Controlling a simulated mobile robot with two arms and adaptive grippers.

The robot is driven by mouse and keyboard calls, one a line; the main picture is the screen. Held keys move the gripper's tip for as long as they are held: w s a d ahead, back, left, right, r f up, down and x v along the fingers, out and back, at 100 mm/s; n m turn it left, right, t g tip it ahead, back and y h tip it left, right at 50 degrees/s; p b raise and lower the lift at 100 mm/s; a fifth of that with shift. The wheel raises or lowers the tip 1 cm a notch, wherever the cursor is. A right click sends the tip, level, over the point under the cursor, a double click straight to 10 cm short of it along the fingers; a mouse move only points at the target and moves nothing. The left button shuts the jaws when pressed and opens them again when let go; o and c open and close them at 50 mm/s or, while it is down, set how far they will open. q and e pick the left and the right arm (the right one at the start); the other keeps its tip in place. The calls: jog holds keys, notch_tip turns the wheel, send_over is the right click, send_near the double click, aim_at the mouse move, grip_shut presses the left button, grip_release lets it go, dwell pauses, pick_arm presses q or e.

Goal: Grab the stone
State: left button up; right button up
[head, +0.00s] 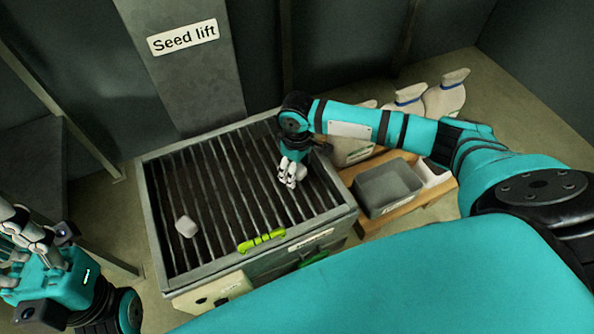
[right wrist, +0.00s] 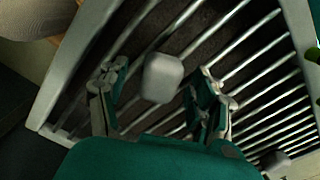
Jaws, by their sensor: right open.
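A pale grey stone (right wrist: 162,78) lies between the two fingers of my right gripper (right wrist: 156,92) in the right wrist view. The gripper is open, with a clear gap on the left side of the stone and a narrow one on the right. In the head view my right gripper (head: 291,180) points down over the right part of the barred grate (head: 222,176) and hides this stone. My left gripper (head: 28,238) is far left, away from the grate.
The grate's metal frame (head: 148,212) surrounds the bars. A yellow-green handle (head: 262,240) is at its front edge. A grey bin (head: 388,188) stands on a wooden pallet (head: 430,194) to the right. White sacks (head: 444,97) stand behind. The "Seed lift" column (head: 188,75) rises at the back.

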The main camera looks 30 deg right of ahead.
jog(key=shift+c, duration=0.2)
jog(key=c, duration=1.3)
